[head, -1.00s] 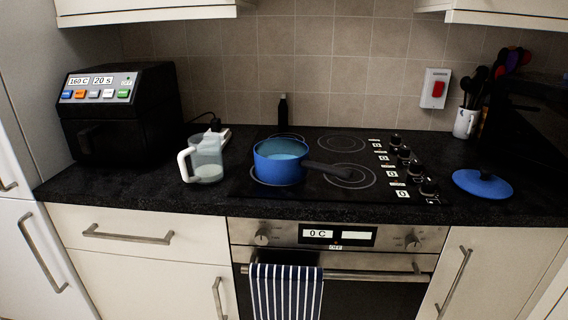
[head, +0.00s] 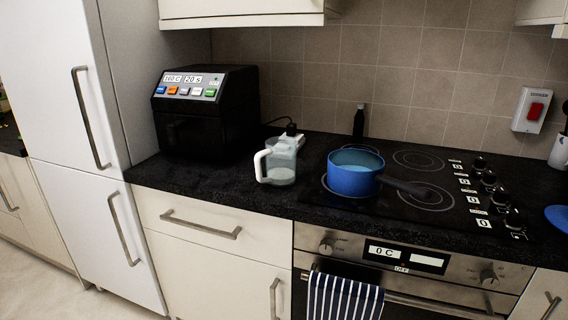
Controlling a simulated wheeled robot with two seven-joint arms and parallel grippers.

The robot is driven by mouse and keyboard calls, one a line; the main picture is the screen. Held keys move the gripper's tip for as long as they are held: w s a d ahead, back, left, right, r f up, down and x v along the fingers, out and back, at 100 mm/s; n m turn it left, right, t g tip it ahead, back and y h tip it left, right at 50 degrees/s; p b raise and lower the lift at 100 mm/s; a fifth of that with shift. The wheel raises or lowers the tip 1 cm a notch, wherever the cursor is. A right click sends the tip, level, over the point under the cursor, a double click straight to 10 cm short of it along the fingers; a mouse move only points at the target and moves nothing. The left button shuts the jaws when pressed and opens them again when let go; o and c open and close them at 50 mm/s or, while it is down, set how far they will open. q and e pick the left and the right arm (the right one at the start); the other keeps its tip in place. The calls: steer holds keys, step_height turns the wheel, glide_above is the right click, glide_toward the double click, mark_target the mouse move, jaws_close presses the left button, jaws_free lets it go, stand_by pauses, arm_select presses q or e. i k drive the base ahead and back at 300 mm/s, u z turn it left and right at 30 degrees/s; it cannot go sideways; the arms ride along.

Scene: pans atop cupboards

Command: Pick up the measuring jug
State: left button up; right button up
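The measuring jug (head: 282,163) is clear with a white handle that points left. It stands upright on the black worktop (head: 215,190), between the air fryer and the hob. Something pale shows in its lower part, but I cannot tell what. Neither of my grippers is in the head view.
A blue saucepan (head: 352,176) sits on the black hob (head: 420,188) just right of the jug, its dark handle pointing right. The black air fryer (head: 205,112) stands to the left at the back. A dark bottle (head: 359,121) stands behind the pan. The worktop in front of the jug is clear.

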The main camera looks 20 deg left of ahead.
mark_target(279, 151)
steer(key=u, duration=2.35)
steer(key=i, duration=1.45)
steer(key=z, duration=2.95)
